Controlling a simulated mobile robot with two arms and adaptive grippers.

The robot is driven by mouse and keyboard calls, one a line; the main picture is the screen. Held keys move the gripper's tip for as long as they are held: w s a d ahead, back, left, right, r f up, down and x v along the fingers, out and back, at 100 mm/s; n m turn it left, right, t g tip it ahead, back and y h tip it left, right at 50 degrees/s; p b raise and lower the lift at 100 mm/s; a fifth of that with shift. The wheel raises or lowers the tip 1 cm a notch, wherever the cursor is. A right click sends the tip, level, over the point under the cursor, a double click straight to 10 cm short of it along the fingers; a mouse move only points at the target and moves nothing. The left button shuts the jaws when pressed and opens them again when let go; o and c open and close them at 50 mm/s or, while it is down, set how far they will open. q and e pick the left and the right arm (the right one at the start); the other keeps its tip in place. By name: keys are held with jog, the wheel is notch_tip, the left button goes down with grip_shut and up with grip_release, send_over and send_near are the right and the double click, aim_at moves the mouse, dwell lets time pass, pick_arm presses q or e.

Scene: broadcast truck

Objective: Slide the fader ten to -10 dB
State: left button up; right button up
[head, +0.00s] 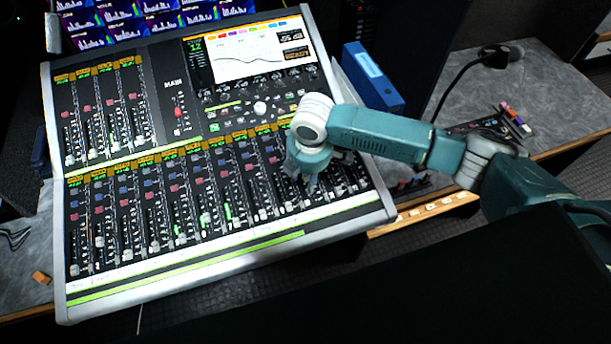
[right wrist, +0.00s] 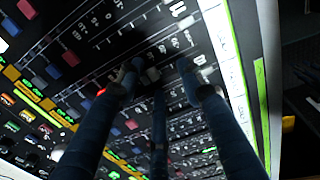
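The mixing console (head: 200,270) lies tilted in the head view, with a long lower row of faders and a shorter upper left row. My right gripper (head: 304,180) is over the right part of the lower row, pointing down, and its hand hides some faders there. In the right wrist view its fingers (right wrist: 157,74) are spread apart, low over the fader slots. Fader ten's number is not readable. My left gripper is not in view.
The console's screen (head: 247,54) is lit at the upper right. A gooseneck microphone (head: 496,52) and small items lie on the right desk. Neighbouring fader caps (right wrist: 186,22) are close.

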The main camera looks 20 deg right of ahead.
jog(key=shift+r, duration=0.45)
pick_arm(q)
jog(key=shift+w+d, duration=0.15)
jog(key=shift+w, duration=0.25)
pick_arm(e)
notch_tip(320, 180, up, 11)
jog(key=s, duration=0.1)
jog(key=shift+s, duration=0.4)
jog(key=shift+a, duration=0.1)
